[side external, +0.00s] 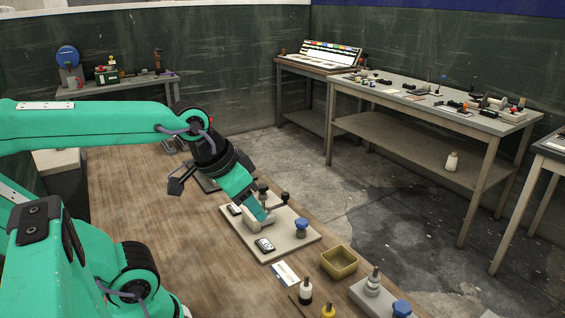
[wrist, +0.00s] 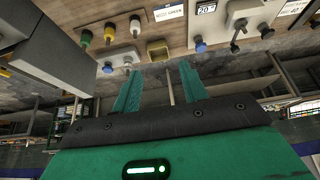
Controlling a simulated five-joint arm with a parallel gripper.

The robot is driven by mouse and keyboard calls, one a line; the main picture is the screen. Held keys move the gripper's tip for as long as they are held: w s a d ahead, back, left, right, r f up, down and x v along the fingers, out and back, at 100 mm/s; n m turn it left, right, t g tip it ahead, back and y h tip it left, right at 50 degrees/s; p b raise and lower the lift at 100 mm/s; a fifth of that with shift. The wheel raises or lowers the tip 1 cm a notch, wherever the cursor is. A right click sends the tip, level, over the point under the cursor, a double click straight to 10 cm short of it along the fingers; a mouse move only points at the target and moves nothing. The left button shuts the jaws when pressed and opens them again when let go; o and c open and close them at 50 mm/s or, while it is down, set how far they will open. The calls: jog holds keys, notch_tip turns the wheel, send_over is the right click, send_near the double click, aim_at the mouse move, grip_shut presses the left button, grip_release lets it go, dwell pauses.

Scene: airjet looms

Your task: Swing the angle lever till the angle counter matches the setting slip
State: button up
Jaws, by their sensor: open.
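A pale plate (side external: 287,243) on the wooden bench bears two small counters, the nearer one (side external: 264,245) and the farther one (side external: 235,209), plus black-knobbed levers (side external: 285,197) and a blue knob (side external: 301,227). In the wrist view one counter (wrist: 207,9) shows digits starting with 20; the last is unclear. Two levers (wrist: 238,30) show there beside it; which is the angle lever I cannot tell. A white slip (wrist: 170,12) lies beside the plate, its text too small to read. My gripper (wrist: 158,68) is open and empty, over the plate in the side view; contact is unclear.
A grey side table (side external: 430,105) stands beyond the floor gap. Bare wood (side external: 170,240) lies left of the plate.

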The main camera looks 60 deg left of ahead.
jog(key=w+a+r+n+g, duration=0.15)
jog(key=w+a, duration=0.25)
jog(key=w, duration=0.4)
jog(key=n+g, duration=0.3)
jog(key=g, duration=0.1)
send_near(285, 193)
jog(key=shift+s+d, duration=0.25)
jog(key=shift+d, duration=0.25)
jog(key=shift+w+a+f, duration=0.15)
jog(key=shift+a+f, duration=0.3)
jog(key=shift+f, duration=0.05)
jog(key=shift+f, duration=3.9)
